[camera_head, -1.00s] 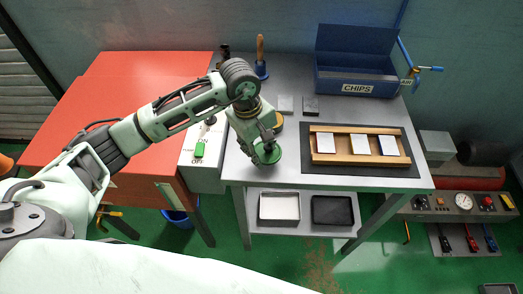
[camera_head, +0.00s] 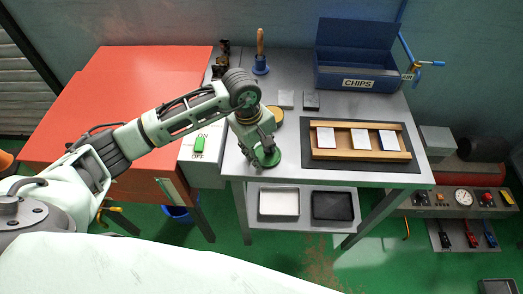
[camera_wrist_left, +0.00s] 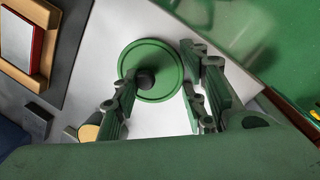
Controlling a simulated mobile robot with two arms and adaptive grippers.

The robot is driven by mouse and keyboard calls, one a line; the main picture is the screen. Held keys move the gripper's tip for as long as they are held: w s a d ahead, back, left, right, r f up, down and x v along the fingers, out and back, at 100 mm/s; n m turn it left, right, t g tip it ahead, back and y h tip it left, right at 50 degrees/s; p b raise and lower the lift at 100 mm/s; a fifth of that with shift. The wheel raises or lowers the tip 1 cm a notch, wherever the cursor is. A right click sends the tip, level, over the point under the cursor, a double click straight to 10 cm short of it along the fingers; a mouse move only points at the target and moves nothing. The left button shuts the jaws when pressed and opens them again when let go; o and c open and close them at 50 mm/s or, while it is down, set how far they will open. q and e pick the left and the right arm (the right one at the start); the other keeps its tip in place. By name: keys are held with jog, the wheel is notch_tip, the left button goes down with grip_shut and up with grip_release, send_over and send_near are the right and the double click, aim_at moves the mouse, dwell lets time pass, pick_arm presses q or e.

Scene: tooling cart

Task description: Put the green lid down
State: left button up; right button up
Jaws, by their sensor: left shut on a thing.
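The green lid (camera_head: 267,158) is a round disc with a dark knob, near the front left of the grey table. My left gripper (camera_head: 264,148) is over it, shut on the lid's knob. In the left wrist view the lid (camera_wrist_left: 152,57) lies flat across the view, with the finger pads (camera_wrist_left: 158,98) on either side below its knob. The lid is at or just above the tabletop; whether it touches cannot be told. My right gripper is not in view.
A round yellow-topped thing (camera_head: 276,114) stands just behind the lid. A wooden tray with cards (camera_head: 337,154) lies on a dark mat (camera_head: 304,176) to the right. Small grey blocks (camera_head: 311,101), a wood-handled tool (camera_head: 260,58) and the blue CHIPS box (camera_head: 358,83) are farther back. The front middle is bare.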

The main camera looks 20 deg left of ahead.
pick_arm(q)
jog(key=o, duration=1)
jog(key=shift+c, duration=0.2)
jog(key=shift+r+p, duration=0.65)
jog(key=shift+p, duration=0.25)
notch_tip(320, 180, up, 12)
jog(key=a+b, duration=0.2)
jog(key=shift+s+f+b, duration=0.15)
jog(key=shift+s+b, duration=0.25)
jog(key=shift+s, duration=0.05)
